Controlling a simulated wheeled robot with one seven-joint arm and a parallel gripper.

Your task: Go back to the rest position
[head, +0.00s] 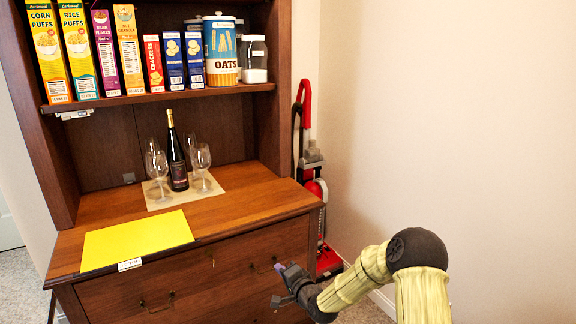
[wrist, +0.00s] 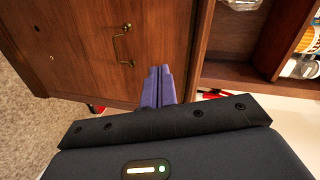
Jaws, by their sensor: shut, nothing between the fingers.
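My gripper (head: 288,285) is in front of the hutch's (head: 200,285) lower right drawer area in the head view, below the counter edge. In the wrist view its purple fingers (wrist: 158,86) are together, with nothing between them. A brass drawer handle (wrist: 122,45) shows to the left of the fingers in the wrist view. I cannot tell whether the gripper touches the drawer front.
A yellow mat (head: 135,240) lies on the counter. A dark bottle (head: 176,155) and several glasses stand behind it. Cereal boxes and an oats canister (head: 220,52) fill the shelf. A red vacuum (head: 312,180) stands right of the hutch, beside a bare wall.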

